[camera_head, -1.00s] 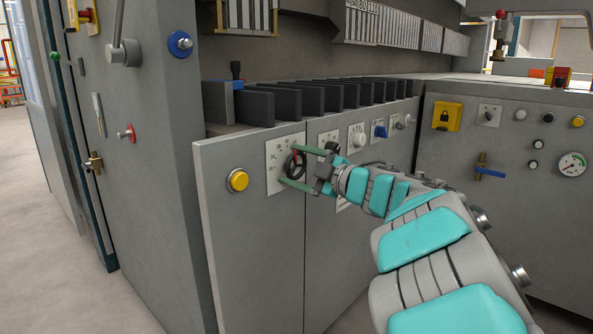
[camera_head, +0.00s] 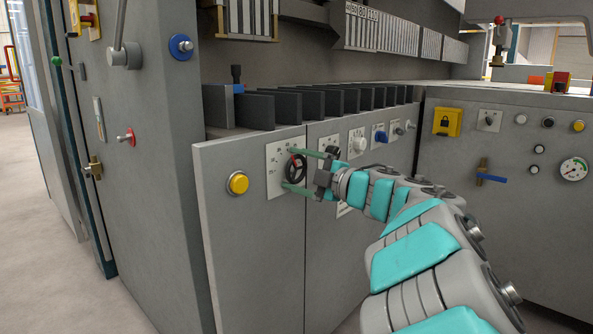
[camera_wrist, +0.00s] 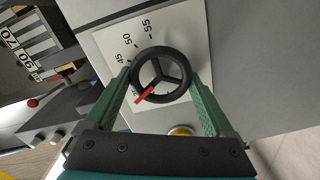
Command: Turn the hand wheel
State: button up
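The hand wheel (camera_head: 296,168) is a small black wheel with spokes and a red mark, on a white scale plate (camera_head: 274,180) on the grey cabinet front. In the wrist view the wheel (camera_wrist: 161,75) is centred, with its red mark at lower left and scale numbers around it. My gripper (camera_head: 297,170) is at the wheel, its two green fingers spread, one above and one below the rim. In the wrist view the fingers of my gripper (camera_wrist: 162,85) lie left and right of the rim. I see no clear gap there and cannot tell whether they touch.
A yellow button (camera_head: 238,183) sits just left of the scale plate. Other knobs, including a white one (camera_head: 357,143) and a blue one (camera_head: 380,135), line the panel to the right. A side cabinet with a gauge (camera_head: 573,168) stands at the right. Floor is clear at left.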

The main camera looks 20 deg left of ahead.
jog(key=shift+o, duration=0.8)
jog(key=shift+d, duration=0.1)
jog(key=v, duration=0.7)
jog(key=shift+s+d+p, duration=0.15)
jog(key=shift+d+p, duration=0.15)
